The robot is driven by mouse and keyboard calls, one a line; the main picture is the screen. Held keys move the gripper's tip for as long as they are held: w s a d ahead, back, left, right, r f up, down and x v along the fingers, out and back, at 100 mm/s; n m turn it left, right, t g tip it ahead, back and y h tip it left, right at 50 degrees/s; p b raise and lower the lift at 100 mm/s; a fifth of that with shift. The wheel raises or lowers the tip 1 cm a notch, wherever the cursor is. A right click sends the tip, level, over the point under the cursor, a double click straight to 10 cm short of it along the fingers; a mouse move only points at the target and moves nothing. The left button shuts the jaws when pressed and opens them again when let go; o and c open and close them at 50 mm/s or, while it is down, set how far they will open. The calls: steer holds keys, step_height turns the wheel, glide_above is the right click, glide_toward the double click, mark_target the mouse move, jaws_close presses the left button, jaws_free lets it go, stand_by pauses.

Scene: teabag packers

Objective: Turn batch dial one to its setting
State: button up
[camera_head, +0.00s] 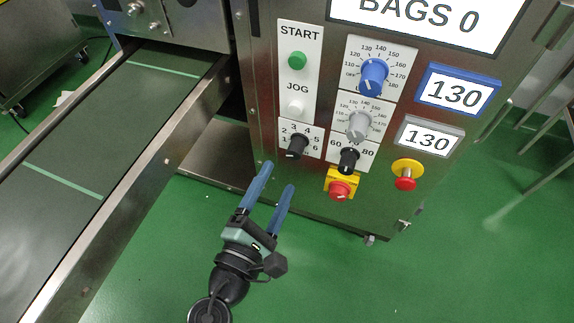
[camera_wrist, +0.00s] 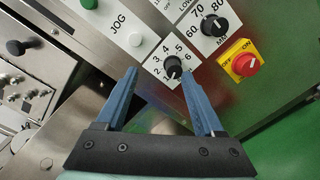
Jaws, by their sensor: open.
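No label marks a batch dial one, so I cannot tell which dial it is. A small black dial (camera_head: 297,145) on a plate numbered 1 to 6 sits below the JOG button. In the wrist view this dial (camera_wrist: 172,66) shows between my fingertips; its setting is unclear. A black dial (camera_head: 348,160) marked 60 to 80 is to its right. Above that are a grey dial (camera_head: 359,125) and a blue dial (camera_head: 373,77) with scales around them. My gripper (camera_head: 279,177) is open and empty, its blue fingers pointing at the panel from below left, apparently apart from it.
A green START button (camera_head: 297,60) and white JOG button (camera_head: 296,106) are above the numbered dial. Blue (camera_head: 457,92) and grey (camera_head: 429,138) signs read 130. A conveyor (camera_head: 110,130) runs left.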

steer(key=n+b, duration=0.1)
steer(key=n, duration=0.1)
glide_toward(293, 156)
steer(key=shift+y, duration=0.3)
steer(key=b+x, duration=0.3)
steer(key=x, duration=0.8)
steer(key=shift+s+d+r, duration=0.1)
steer(key=shift+d+r, duration=0.05)
jaws_close()
